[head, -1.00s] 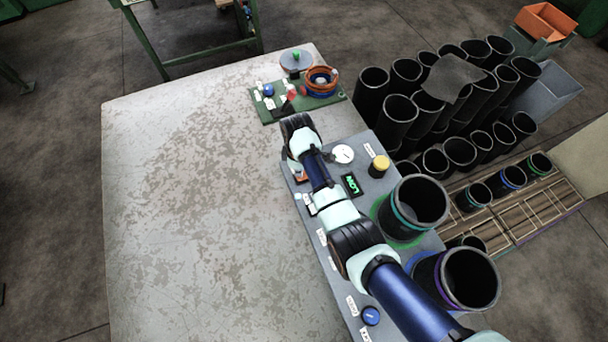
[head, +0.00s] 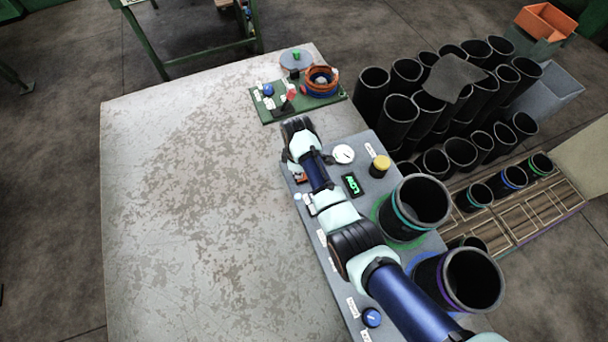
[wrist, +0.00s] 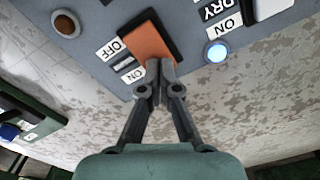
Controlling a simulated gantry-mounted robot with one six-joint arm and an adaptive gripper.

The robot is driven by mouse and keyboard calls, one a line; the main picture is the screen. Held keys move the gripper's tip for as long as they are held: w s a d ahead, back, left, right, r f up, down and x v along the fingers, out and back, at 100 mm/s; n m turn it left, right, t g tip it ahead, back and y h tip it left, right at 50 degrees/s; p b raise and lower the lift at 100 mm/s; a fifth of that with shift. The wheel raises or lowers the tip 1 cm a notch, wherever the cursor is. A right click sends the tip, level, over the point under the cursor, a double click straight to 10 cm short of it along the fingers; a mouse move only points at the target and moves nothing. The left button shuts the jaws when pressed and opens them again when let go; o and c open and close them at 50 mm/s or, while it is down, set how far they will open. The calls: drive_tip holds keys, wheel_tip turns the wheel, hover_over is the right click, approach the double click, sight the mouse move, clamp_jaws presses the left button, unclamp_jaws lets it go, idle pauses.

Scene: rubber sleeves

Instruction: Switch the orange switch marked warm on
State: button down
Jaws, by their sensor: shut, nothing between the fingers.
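An orange rocker switch (wrist: 148,42) fills the upper middle of the wrist view, on the blue-grey panel. A white OFF label (wrist: 110,49) lies beside it; another label by my fingers is partly hidden, and I cannot read the word warm. My gripper (wrist: 160,68) is shut and empty, its fingertips at the switch's near edge, touching it or just above it. In the head view a bit of orange switch (head: 301,178) shows beside my arm, which hides most of it.
A green board (head: 262,112) with small parts lies beyond the panel. The tabletop (head: 200,220) at left is clear.

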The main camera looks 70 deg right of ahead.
drive_tip(key=shift+f, duration=0.2)
wheel_tip(320, 180, up, 7)
drive_tip(key=p, duration=0.7)
drive_tip(key=shift+r, duration=0.15)
idle(0.5)
